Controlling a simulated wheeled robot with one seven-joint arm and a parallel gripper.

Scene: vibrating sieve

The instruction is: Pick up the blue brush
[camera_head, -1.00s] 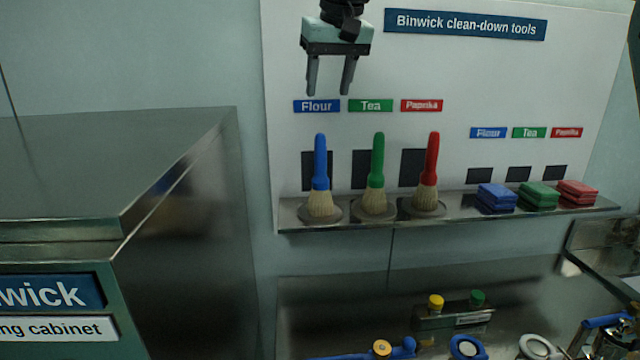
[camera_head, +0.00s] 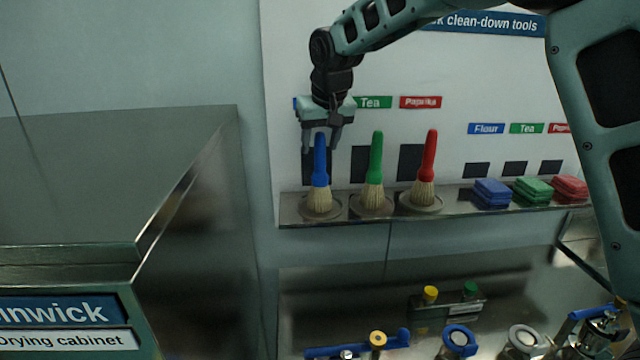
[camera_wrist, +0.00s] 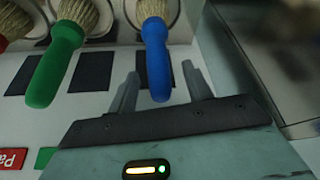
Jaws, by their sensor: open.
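The blue brush (camera_head: 320,172) stands upright, bristles down, on a round holder at the left end of the wall shelf. My gripper (camera_head: 321,146) is open above it, with its fingers pointing down on either side of the top of the blue handle. In the wrist view, the blue handle (camera_wrist: 157,58) lies between the two open fingers (camera_wrist: 160,88), with a visible gap on each side. The fingers are not closed on it.
A green brush (camera_head: 375,170) and a red brush (camera_head: 428,168) stand just right of the blue one. Blue, green and red pads lie further right on the shelf (camera_head: 455,202). A drying cabinet (camera_head: 70,180) fills the left. Valves and fittings sit below.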

